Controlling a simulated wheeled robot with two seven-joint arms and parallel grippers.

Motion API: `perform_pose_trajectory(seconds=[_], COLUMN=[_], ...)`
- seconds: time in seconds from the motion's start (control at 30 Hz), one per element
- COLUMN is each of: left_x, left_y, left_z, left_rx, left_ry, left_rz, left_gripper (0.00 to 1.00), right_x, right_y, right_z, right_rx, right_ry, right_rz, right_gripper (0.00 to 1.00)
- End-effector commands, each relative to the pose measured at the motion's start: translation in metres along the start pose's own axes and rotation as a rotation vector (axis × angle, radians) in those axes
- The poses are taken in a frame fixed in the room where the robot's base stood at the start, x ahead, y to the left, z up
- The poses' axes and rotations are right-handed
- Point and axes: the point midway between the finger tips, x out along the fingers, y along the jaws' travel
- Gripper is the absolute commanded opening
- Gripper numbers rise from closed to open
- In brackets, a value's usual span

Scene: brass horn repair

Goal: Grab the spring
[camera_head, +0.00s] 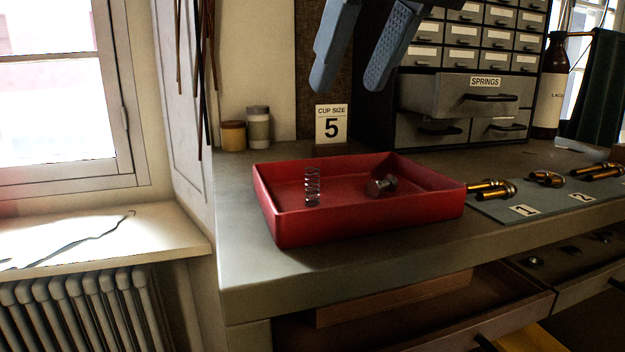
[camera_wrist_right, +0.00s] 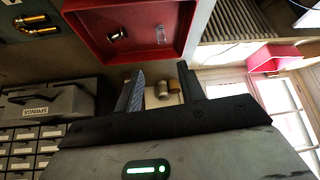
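A small silver coil spring (camera_head: 312,187) stands upright in the left part of the red tray (camera_head: 375,219). A short metal part (camera_head: 381,186) lies to its right in the same tray. In the right wrist view the spring (camera_wrist_right: 161,35) and the metal part (camera_wrist_right: 117,36) show inside the tray (camera_wrist_right: 85,33). My right gripper (camera_head: 350,82) is open and empty, above and apart from the spring and tray; its two fingers (camera_wrist_right: 162,80) show in the wrist view. My left gripper is in neither view.
A drawer cabinet labelled SPRINGS (camera_head: 460,95) stands behind, one drawer pulled out. A brown bottle (camera_head: 550,90) stands beyond.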

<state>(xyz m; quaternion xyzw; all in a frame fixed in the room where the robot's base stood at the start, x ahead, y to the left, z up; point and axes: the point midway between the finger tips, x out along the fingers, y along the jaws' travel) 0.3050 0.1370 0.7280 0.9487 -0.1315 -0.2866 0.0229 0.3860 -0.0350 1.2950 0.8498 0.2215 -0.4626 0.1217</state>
Motion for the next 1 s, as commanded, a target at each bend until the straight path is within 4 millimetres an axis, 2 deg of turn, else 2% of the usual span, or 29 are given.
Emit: perform_pose_trajectory(seconds=[0.03,0.1,0.3,0.57,0.8,1.0], left_x=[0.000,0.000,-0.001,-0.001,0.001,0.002], left_y=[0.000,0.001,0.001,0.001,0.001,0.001], left_z=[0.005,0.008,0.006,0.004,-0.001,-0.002], left_rx=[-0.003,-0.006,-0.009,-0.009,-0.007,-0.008], left_ry=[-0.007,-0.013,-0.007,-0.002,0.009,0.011], left_rz=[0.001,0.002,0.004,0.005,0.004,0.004], left_gripper=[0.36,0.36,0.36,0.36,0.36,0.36], right_x=[0.014,0.030,0.064,0.083,0.118,0.127], right_y=[0.000,0.000,0.000,-0.001,-0.005,-0.004], right_z=[0.001,0.002,0.001,0.002,0.004,0.004], right_rx=[0.001,0.000,0.001,0.001,0.001,0.002], right_ry=[-0.004,-0.005,-0.003,-0.003,-0.003,-0.002], right_rz=[0.000,0.001,0.000,0.000,0.000,-0.001], right_gripper=[0.39,0.39,0.39,0.39,0.39,0.39])
